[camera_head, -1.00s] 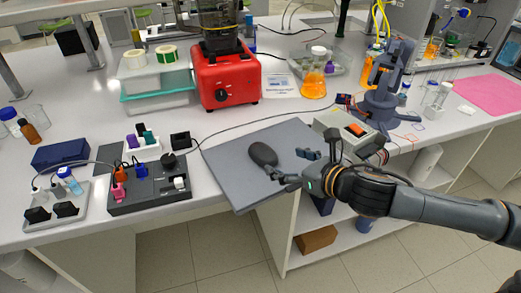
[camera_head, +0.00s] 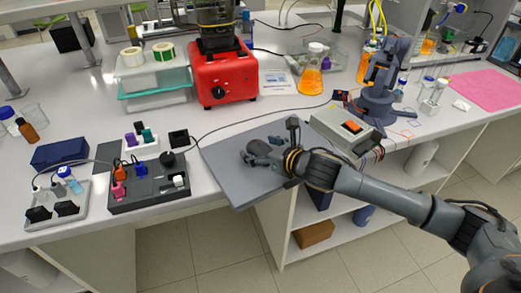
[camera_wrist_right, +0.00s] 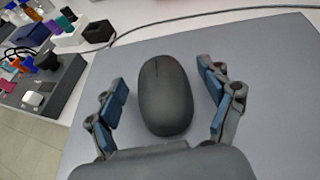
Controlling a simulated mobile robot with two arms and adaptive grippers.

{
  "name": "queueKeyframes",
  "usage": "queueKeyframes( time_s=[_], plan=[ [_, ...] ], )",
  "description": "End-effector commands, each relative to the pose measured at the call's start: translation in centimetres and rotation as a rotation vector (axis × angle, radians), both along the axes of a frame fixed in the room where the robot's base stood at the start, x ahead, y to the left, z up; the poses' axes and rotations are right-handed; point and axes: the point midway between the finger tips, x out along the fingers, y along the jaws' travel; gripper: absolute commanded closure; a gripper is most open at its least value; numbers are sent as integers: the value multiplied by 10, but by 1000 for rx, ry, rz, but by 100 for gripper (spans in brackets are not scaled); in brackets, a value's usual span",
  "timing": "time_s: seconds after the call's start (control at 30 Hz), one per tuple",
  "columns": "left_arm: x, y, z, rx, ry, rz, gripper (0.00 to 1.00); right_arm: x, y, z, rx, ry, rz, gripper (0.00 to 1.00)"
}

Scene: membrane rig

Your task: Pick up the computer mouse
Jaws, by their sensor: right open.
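The computer mouse (camera_wrist_right: 165,95) is dark grey and lies on the grey mat (camera_head: 222,165) near the table's front edge. In the right wrist view it sits between the two fingers of my right gripper (camera_wrist_right: 166,98), with a gap on each side. My left gripper is not in view.
A grey box with an orange switch (camera_head: 343,130) and a small robot arm (camera_head: 378,95) stand right of the mat. A cable runs behind the mat.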

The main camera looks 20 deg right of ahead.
Motion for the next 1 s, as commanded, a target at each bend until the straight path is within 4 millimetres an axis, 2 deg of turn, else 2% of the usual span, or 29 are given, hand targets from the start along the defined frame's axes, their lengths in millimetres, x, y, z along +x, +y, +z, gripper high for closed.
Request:
queueKeyframes(
  time_s=[0.13, 0.4, 0.43, 0.77, 0.87, 1.0],
  plan=[
    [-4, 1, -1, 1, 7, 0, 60, 0, 0, 0, 0, 0, 0, 21],
    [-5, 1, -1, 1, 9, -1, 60, 0, 0, 0, 0, 0, 0, 76],
    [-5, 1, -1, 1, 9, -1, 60, 0, 0, 0, 0, 0, 0, 79],
    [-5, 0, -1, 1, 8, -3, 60, 0, 0, 4, 0, -2, 0, 79],
    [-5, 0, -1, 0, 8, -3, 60, 0, 0, 11, 0, -4, 1, 79],
    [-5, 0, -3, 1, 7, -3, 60, 1, -1, 32, -2, -8, 1, 79]
  ],
)
